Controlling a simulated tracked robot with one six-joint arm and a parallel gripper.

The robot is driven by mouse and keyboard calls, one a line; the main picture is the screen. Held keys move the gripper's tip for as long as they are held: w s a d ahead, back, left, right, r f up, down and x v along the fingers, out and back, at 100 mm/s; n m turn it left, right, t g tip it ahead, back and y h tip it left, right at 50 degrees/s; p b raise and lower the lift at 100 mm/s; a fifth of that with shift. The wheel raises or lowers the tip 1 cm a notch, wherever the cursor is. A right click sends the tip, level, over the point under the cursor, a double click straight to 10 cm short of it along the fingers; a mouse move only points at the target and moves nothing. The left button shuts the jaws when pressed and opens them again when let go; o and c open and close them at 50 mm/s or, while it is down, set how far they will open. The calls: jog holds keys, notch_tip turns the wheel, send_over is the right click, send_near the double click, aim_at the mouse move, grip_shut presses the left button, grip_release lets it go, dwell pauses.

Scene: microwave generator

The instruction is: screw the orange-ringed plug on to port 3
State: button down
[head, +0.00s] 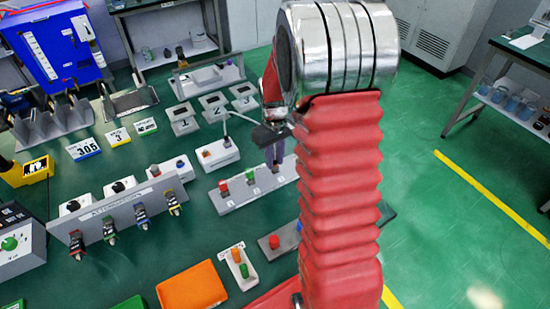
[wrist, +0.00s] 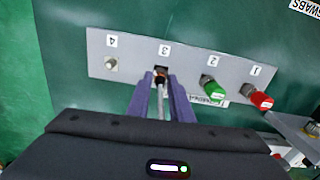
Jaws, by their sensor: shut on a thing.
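The port plate (wrist: 130,70) is grey with labels 1 to 4 and shows upside down in the wrist view. At port 3, the plug (wrist: 161,73), dark with a small reddish-orange ring, sits against the plate. My gripper (wrist: 162,88), with purple fingers, is shut on it from the near side. How far the plug sits on the port cannot be told. Port 2 carries a green cap (wrist: 211,88) and port 1 a red cap (wrist: 261,100). Port 4 is a bare metal connector (wrist: 111,63). In the head view my gripper (head: 274,158) is over the far end of the plate (head: 238,198).
A grey rack marked attenuators (head: 110,212) with several hanging connectors stands to the left. A white box (head: 216,153) with a thin rod is just behind the plate. An orange tray (head: 191,288) and a white holder (head: 238,268) lie in front. My red arm hides the right side.

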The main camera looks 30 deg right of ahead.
jog(key=shift+f, duration=0.3)
jog(key=c, duration=1.5)
grip_release()
notch_tip(320, 180, up, 14)
jog(key=shift+f, duration=0.15)
